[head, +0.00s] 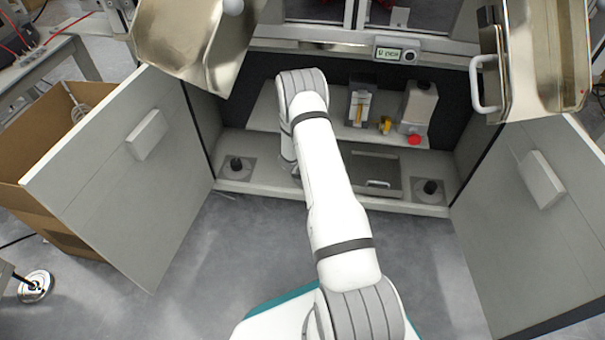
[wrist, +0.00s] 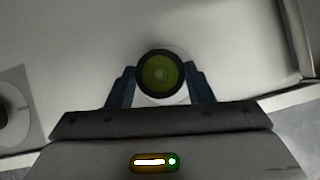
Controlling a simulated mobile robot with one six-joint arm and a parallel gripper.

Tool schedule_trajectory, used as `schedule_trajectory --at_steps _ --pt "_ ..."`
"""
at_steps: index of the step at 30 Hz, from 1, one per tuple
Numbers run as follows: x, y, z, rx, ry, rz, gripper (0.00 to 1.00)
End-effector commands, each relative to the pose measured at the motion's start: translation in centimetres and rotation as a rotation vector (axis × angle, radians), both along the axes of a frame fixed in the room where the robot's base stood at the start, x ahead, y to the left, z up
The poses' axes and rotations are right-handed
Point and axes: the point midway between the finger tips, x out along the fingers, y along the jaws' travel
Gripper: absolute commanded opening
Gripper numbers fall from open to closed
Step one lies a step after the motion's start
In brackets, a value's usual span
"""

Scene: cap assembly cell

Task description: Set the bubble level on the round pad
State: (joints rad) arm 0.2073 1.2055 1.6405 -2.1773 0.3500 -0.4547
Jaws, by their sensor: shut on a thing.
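The bubble level (wrist: 160,73), a round piece with a green-yellow vial in a black ring, sits between the two dark blue fingers of my gripper (wrist: 159,82) in the wrist view. The fingers are shut on it from both sides. A pale round shape (wrist: 181,96) shows just behind the level, mostly hidden by it; it looks like the round pad. I cannot tell whether the level touches it. In the head view my arm reaches into the open cabinet and hides the gripper, level and pad.
The cabinet floor carries a black foot on a square plate at left (head: 236,166) and another at right (head: 430,188). A grey hatch (head: 373,170) lies between. A shelf holds a white container (head: 418,105). Open doors stand at left (head: 110,170) and right (head: 535,220).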

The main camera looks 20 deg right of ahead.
Motion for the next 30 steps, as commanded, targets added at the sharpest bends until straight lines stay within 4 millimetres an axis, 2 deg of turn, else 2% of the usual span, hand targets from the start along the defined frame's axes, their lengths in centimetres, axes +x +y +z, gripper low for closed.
schedule_trajectory --at_steps 1,3,15,16,23,30 --pt "-0.2 -0.3 -1.3 0.000 0.002 -0.006 0.24" --pt "-0.3 -0.6 -2.2 0.000 0.002 -0.011 0.24" --pt "-0.4 -1.2 -2.6 0.000 0.000 -0.022 0.24" --pt "-0.4 -1.2 -2.5 0.000 0.000 -0.022 0.49" --pt "-0.5 -1.2 -2.5 0.000 0.000 -0.022 0.68" --pt "-0.5 -1.3 -2.4 0.000 0.000 -0.022 0.69"
